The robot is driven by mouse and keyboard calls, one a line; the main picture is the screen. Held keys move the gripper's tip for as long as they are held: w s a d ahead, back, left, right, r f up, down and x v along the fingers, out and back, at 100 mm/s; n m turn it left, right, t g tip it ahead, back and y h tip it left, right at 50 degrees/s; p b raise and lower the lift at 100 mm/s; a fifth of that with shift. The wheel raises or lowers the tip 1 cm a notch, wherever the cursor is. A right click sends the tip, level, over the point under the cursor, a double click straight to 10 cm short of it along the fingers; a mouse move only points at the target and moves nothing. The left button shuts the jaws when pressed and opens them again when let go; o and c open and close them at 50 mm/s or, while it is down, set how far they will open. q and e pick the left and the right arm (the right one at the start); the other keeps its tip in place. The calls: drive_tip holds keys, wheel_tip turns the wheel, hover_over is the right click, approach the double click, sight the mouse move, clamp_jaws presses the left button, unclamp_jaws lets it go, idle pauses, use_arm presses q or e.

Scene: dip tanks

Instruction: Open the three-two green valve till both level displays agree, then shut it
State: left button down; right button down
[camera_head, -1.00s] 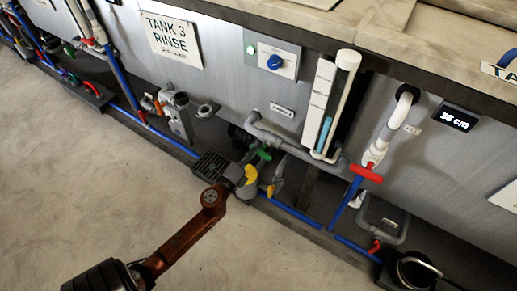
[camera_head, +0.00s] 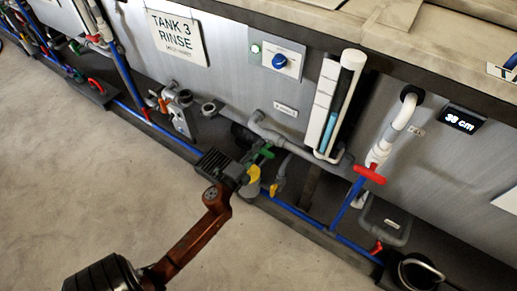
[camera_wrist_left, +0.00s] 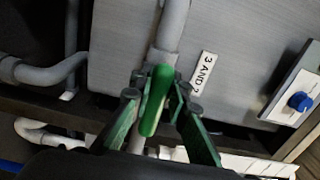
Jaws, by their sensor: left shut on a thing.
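The green valve handle (camera_head: 263,152) sits on the grey pipe low in front of the tank wall. My left gripper (camera_head: 248,172) reaches it from the front, and its body hides part of the valve. In the left wrist view the green handle (camera_wrist_left: 155,100) is between the two fingertips, roughly in line with the pipe behind it. A level display (camera_head: 460,119) at the right appears to read 38 cm. A second display cannot be seen. My right gripper is out of view.
A red handle (camera_head: 369,174) is to the right, and a yellow handle (camera_head: 273,190) is just below the green one. A blue knob (camera_head: 279,61) is on the wall. The floor in front is clear.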

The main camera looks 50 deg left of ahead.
use_arm(q)
drive_tip(key=shift+f, duration=0.1)
drive_tip(key=c, duration=1.8)
unclamp_jaws()
drive_tip(key=shift+c, duration=0.2)
drive_tip(key=v, duration=1.2)
